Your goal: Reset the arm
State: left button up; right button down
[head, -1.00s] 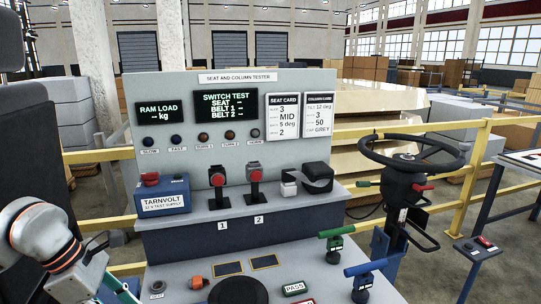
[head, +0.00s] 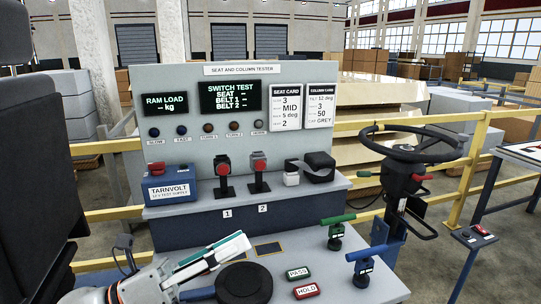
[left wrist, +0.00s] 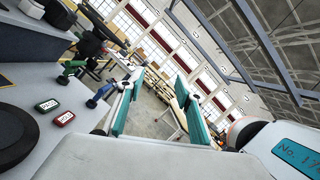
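My left arm comes in at the lower left of the head view. Its gripper (head: 235,245), with teal-lined fingers, is over the front panel of the tester (head: 345,265), just behind and left of a black round disc (head: 244,284). In the left wrist view the two fingers (left wrist: 157,105) stand well apart with nothing between them, so it is open and empty. I cannot tell its exact height above the panel. My right gripper is not in view.
A blue TARNVOLT box (head: 170,189) and two red-topped switches (head: 259,168) stand behind. PASS (head: 298,273) and HOLD (head: 306,291) buttons, green (head: 336,232) and blue (head: 362,267) handles lie right of the disc. A steering wheel (head: 415,145) stands further right. A dark seat (head: 35,190) is at left.

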pick_arm(q)
jog(key=w+a+f+n+t+y, duration=0.1)
jog(key=w+a+n+t+y, duration=0.2)
jog(key=a+n+t+y, duration=0.5)
jog(key=w+a+f+n+t+y, duration=0.25)
jog(key=a+n+t+y, duration=0.2)
jog(key=n, duration=0.75)
jog(key=s+a+f+n+g+y, duration=0.2)
jog(key=a+f+n+g+y, duration=0.1)
jog(key=a+f+n+y, duration=0.4)
jog(key=s+a+f+n+g+y, duration=0.2)
jog(key=a+f+n+g+y, duration=0.15)
jog(key=a+f, duration=0.4)
jog(key=s+a+f+n+g, duration=0.3)
jog(key=s+f+n+g, duration=0.35)
jog(key=s+f, duration=0.9)
jog(key=w+d+f+t+h, duration=0.2)
jog(key=d+f+h, duration=0.4)
jog(key=d+f, duration=0.8)
jog(key=d, duration=0.2)
jog(key=shift+w+d+f+n, duration=0.2)
jog(key=shift+d+n, duration=0.1)
jog(key=shift+n, duration=0.1)
